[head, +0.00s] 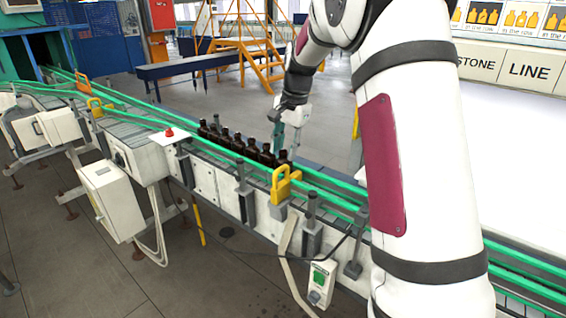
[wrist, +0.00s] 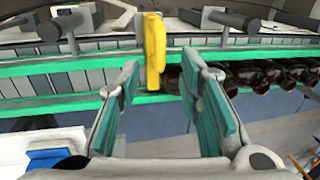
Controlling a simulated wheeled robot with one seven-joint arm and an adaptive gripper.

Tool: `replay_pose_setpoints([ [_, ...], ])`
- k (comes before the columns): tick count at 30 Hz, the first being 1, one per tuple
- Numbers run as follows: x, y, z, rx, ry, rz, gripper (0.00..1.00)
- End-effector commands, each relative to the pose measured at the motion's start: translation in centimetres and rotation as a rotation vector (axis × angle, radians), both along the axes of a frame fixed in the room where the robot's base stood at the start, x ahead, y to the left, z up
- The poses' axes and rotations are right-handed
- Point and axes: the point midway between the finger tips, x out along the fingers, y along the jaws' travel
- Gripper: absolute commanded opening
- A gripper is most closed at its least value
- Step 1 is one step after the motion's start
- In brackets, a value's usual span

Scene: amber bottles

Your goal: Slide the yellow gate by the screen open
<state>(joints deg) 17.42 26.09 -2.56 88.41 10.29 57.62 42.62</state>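The fingers are apart and nothing is between the pads; I cannot tell that either touches the gate. In the head view my gripper (head: 289,136) is beyond the conveyor, behind the bottles. A row of amber bottles (head: 239,144) ends just left of the gate.
The bottles (wrist: 255,74) lie right of the gate in the wrist view, close to the right finger. Green rails (head: 335,195) line the conveyor. Other yellow gates (head: 82,83) stand further up the line. A red button (head: 169,132) is on the near side.

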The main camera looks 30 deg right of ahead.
Motion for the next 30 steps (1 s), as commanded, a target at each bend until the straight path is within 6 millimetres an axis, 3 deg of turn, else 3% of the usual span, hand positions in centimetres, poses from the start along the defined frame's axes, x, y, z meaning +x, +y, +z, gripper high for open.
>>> replay_pose_setpoints([
  [3,0.2,0.2,-2.2,0.001,0.004,0.002,0.33],
  [9,0.8,0.4,-4.8,0.001,0.001,0.000,0.33],
  [22,1.1,0.5,-5.8,0.000,0.000,0.001,0.33],
  [23,1.1,0.5,-5.8,0.000,0.000,0.001,0.31],
  [27,1.1,0.5,-5.8,0.000,0.000,0.001,0.00],
  [30,1.1,0.5,-5.8,0.000,0.000,0.001,0.00],
])
